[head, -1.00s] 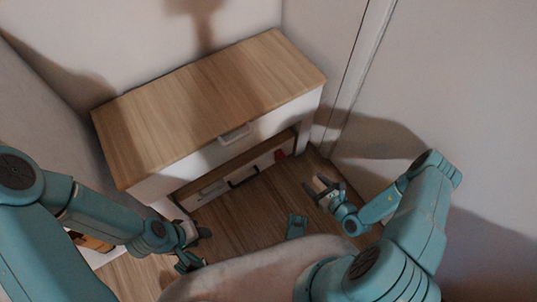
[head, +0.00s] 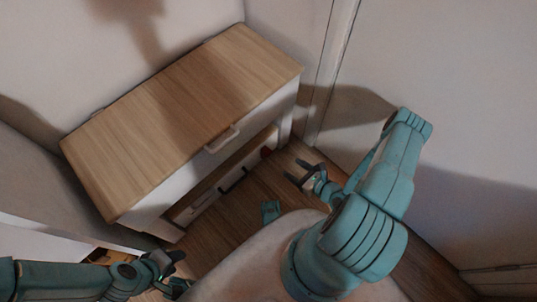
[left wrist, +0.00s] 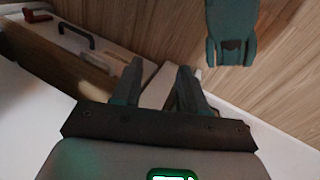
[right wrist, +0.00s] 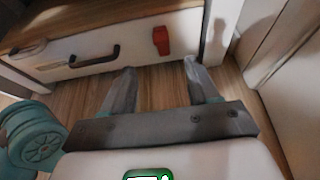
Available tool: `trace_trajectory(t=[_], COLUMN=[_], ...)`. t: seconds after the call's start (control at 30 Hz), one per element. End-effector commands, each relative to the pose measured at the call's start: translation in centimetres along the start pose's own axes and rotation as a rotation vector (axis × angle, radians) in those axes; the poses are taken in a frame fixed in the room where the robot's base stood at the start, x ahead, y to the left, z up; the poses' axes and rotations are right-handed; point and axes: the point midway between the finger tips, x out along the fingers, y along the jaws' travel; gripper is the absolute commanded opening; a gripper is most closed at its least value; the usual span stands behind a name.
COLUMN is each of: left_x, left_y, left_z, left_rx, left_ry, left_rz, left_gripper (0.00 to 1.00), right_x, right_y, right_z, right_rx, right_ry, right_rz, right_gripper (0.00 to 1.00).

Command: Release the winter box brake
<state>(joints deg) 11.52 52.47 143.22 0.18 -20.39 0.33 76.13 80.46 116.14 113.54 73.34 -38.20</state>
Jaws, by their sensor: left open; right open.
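The winter box (head: 210,196) is a low white-fronted box with a wooden rim, under the wood-topped cabinet. Its front has a black handle (right wrist: 95,57) and, to the right, a red brake piece (right wrist: 161,40); the red piece also shows in the head view (head: 267,152). My right gripper (head: 297,172) is open and empty, low over the floor in front of the box's red end. In the right wrist view its fingers (right wrist: 160,66) point toward the box front, apart from the red piece. My left gripper (head: 178,270) is open, near the cabinet's left end.
The wood-topped cabinet (head: 180,115) with a pale handle (head: 222,139) stands above the box. A white cabinet leg (right wrist: 222,30) is close right of the red piece. Walls close in at right.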

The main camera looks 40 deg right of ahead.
Motion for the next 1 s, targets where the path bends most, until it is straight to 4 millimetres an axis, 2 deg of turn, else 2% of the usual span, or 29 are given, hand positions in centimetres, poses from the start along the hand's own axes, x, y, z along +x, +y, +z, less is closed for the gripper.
trace_trajectory(t=[0.03,0.3,0.5,0.7,0.97,1.0], left_x=[0.9,3.4,4.6,5.0,4.9,4.9], left_y=[-0.4,-1.2,-1.6,-1.7,-1.7,-1.7], left_z=[-0.2,-2.0,-3.2,-3.7,-3.7,-3.7], left_rx=[-0.002,0.01,0.019,0.022,0.023,0.023], left_ry=[0.006,0.066,0.105,0.122,0.123,0.123], left_rz=[0.0,0.002,0.003,0.004,0.004,0.004], left_gripper=[0.43,0.43,0.43,0.43,0.43,0.43], right_x=[1.5,8.1,11.7,13.1,13.1,13.1], right_y=[0.1,0.2,0.2,0.2,0.2,0.2], right_z=[-0.4,-0.3,-0.1,0.1,0.2,0.2], right_rx=[-0.004,-0.005,-0.004,-0.001,-0.001,-0.001], right_ry=[-0.003,-0.004,-0.002,-0.001,0.0,0.0], right_rz=[0.006,0.005,0.005,0.004,0.004,0.004], right_gripper=[0.6,0.6,0.6,0.6,0.6,0.47])
